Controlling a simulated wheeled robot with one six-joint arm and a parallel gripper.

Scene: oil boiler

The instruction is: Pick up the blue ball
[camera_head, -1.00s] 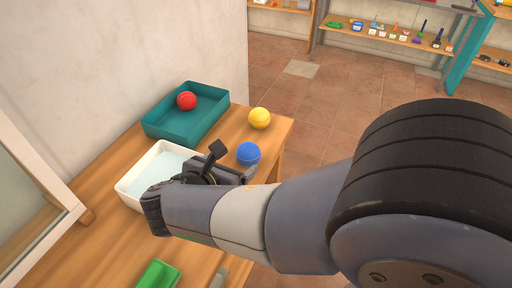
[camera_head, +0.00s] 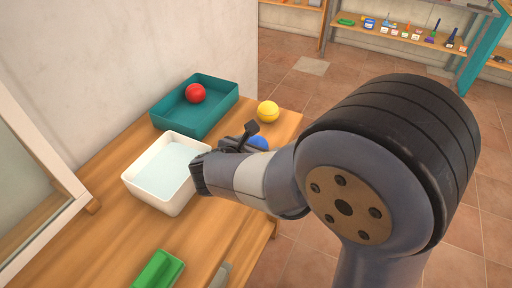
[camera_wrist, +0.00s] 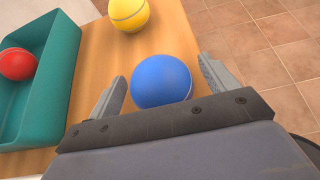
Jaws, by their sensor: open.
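The blue ball (camera_wrist: 161,81) rests on the wooden table near its edge. In the wrist view it lies between the two spread fingers of my gripper (camera_wrist: 160,88), ahead of the palm. The gripper is open and I see no clear contact with the ball. In the head view only the upper part of the blue ball (camera_head: 258,142) shows; my arm and gripper (camera_head: 246,141) hide the rest.
A yellow ball (camera_head: 268,111) sits just beyond the blue one. A teal tray (camera_head: 208,121) holds a red ball (camera_head: 195,93). A white basin (camera_head: 140,191) stands left of my wrist. A green object (camera_head: 158,270) lies on the table (camera_head: 110,238) in front. A wall bounds the back.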

